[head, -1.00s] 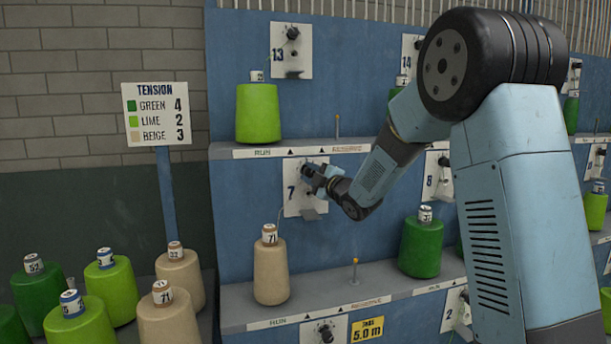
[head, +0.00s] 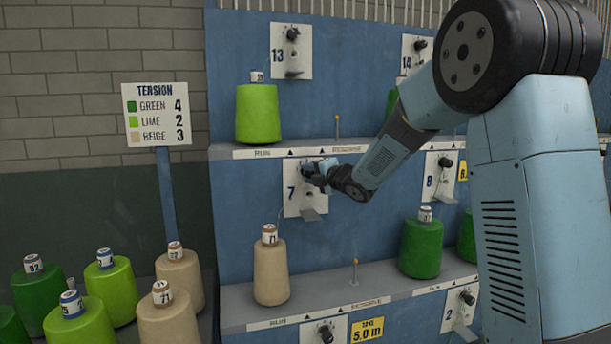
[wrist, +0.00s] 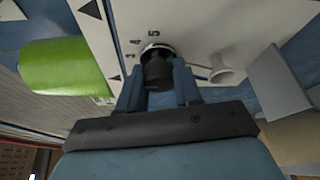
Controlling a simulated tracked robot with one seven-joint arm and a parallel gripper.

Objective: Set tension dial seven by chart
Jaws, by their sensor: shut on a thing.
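The plate of dial seven (head: 291,199) is white with a black "7" and hangs on the blue rack. Its black knob (wrist: 158,72) has printed numbers around it in the wrist view; 3, 4 and 5 show at its upper left. My gripper (head: 315,174) is at the plate, and in the wrist view my gripper (wrist: 158,88) is shut on the knob. The pointer setting cannot be read. The tension chart (head: 157,113) reads green 4, lime 2, beige 3. A beige cone (head: 270,274) labelled 71 stands on the shelf below dial seven.
Dial plates 13 (head: 291,50), 14 (head: 416,54) and 8 (head: 436,180) hang nearby. A lime cone (head: 257,114) stands above, a green cone (head: 421,248) to the right. Several cones, including a lime one (head: 117,290), stand at lower left. A small post (head: 354,272) rises from the lower shelf.

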